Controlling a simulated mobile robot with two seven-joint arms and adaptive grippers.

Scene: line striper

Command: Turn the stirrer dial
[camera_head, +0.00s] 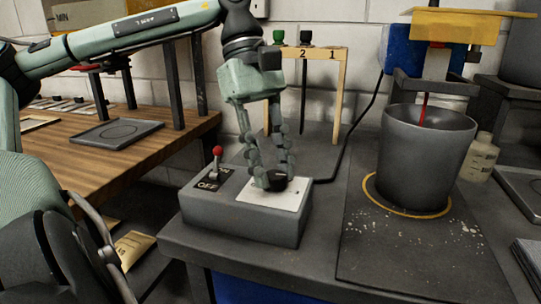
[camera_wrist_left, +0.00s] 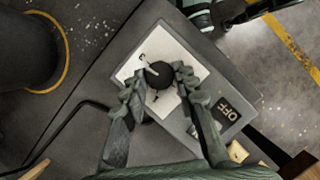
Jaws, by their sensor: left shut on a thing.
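The stirrer dial (camera_head: 275,180) is a black round knob on a white plate (camera_head: 290,196) on top of a grey control box (camera_head: 245,224). My left gripper (camera_head: 272,181) reaches down from above and is shut on the dial, one finger on each side. In the left wrist view the dial (camera_wrist_left: 158,74) sits between the fingertips (camera_wrist_left: 160,84), with a pale mark on its top. A red-tipped toggle switch (camera_head: 217,160) stands beside an OFF label on the left of the box. My right gripper is not in view.
A grey bucket (camera_head: 425,160) stands inside a yellow ring (camera_head: 385,200) on the right, under a stirrer with a red shaft (camera_head: 424,105). A wooden stand (camera_head: 340,95) numbered 1 and 2 is behind my gripper. A black cable runs behind the box.

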